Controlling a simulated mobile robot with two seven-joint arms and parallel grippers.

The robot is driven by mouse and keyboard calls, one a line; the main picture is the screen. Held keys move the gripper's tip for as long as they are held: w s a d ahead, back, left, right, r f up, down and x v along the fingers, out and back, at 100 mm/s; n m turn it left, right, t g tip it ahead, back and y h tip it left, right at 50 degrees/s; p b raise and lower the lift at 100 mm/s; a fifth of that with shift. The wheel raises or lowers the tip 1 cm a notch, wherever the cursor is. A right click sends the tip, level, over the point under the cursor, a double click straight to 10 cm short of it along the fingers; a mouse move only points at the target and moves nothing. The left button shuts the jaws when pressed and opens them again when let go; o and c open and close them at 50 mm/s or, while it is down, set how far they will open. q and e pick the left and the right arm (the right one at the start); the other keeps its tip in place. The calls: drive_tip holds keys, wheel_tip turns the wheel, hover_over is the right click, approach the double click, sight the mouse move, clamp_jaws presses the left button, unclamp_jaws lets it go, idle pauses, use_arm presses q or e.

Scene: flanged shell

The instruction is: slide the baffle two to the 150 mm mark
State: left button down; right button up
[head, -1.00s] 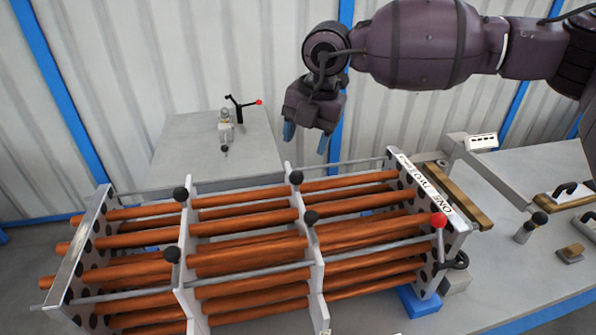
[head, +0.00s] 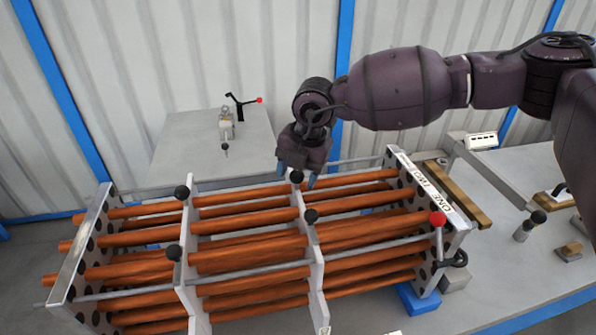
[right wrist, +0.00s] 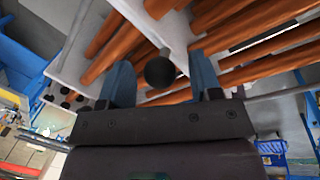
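The bundle of orange tubes (head: 250,255) runs through grey upright plates. Two middle baffles stand between the end plates: a left baffle (head: 188,250) and a right baffle (head: 316,268), each with black knobs. I cannot read which one is baffle two. My right gripper (head: 297,179) is at the right baffle's far top knob (head: 296,176). In the right wrist view, its two blue fingers (right wrist: 162,82) are open on either side of the black knob (right wrist: 160,70), with gaps showing. I cannot make out a 150 mm mark. My left gripper is out of view.
The right end plate (head: 425,185) carries a lettered white label and a lever with a red ball (head: 437,218). A grey table (head: 185,150) with a small clamp (head: 226,125) stands behind. A bench (head: 510,250) with handled tools lies at the right.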

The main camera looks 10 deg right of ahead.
clamp_jaws()
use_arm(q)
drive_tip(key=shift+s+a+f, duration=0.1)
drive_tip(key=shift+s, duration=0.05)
use_arm(e)
drive_tip(key=shift+d, duration=0.55)
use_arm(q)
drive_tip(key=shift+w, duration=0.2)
use_arm(e)
drive_tip(key=d, duration=1.4)
drive_tip(key=shift+d+r, duration=0.1)
drive_tip(key=shift+c, duration=2.1)
unclamp_jaws()
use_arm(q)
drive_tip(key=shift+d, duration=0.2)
use_arm(e)
drive_tip(key=o, duration=0.4)
drive_tip(key=shift+d, duration=0.15)
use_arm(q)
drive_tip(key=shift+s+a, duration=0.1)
use_arm(e)
drive_tip(key=shift+o, duration=0.2)
